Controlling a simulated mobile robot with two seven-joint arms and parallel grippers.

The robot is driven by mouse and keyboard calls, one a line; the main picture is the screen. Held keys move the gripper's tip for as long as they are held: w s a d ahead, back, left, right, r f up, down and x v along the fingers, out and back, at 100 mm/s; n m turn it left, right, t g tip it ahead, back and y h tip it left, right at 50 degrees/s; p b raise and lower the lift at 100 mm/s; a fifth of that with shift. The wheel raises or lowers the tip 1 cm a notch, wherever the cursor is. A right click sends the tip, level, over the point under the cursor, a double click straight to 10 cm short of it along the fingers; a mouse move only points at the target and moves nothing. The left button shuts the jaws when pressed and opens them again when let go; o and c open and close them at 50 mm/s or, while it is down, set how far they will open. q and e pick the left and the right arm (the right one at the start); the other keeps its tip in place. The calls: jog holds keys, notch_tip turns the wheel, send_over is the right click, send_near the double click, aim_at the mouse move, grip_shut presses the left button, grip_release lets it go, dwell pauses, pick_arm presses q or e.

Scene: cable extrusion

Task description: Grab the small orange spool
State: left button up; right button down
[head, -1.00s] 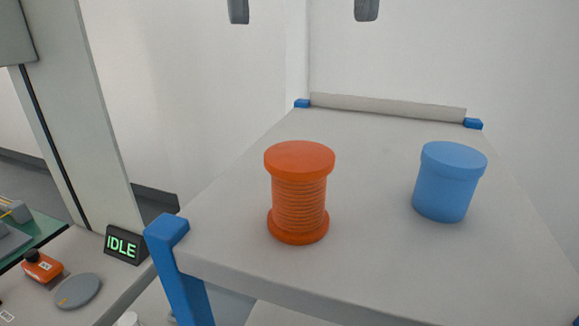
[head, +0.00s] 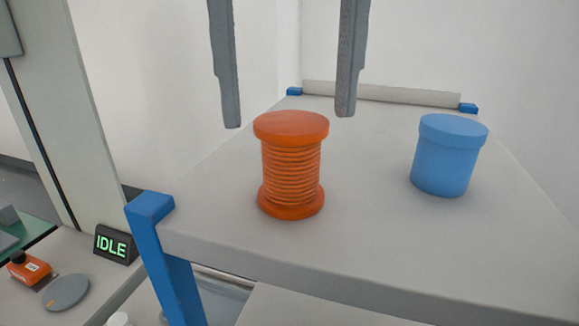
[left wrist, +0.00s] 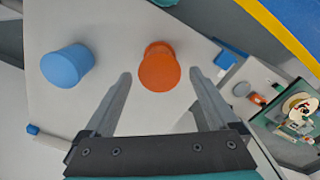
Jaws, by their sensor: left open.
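The small orange spool (head: 291,172) stands upright near the front left of the grey shelf top (head: 370,225), with ridged windings between two flanges. My left gripper (head: 288,118) is open and empty, its two fingers pointing down above the spool, one to either side of its top flange. In the left wrist view the spool (left wrist: 160,68) shows beyond and between the open fingertips (left wrist: 159,76). No contact is visible. My right gripper is in neither view.
A blue lidded container (head: 446,160) stands right of the spool with clear surface between. A blue corner post (head: 160,240) rises at the shelf's front left. Left and lower, a bench holds an IDLE display (head: 114,244), an orange bottle (head: 29,268) and a grey disc (head: 66,292).

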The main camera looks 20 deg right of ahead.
aim_at(291, 121)
pick_arm(q)
jog(key=shift+w+f, duration=0.1)
jog(key=shift+f, duration=2.6)
jog(key=shift+c, duration=0.3)
jog(key=c, duration=1.3)
jog(key=shift+r, duration=0.15)
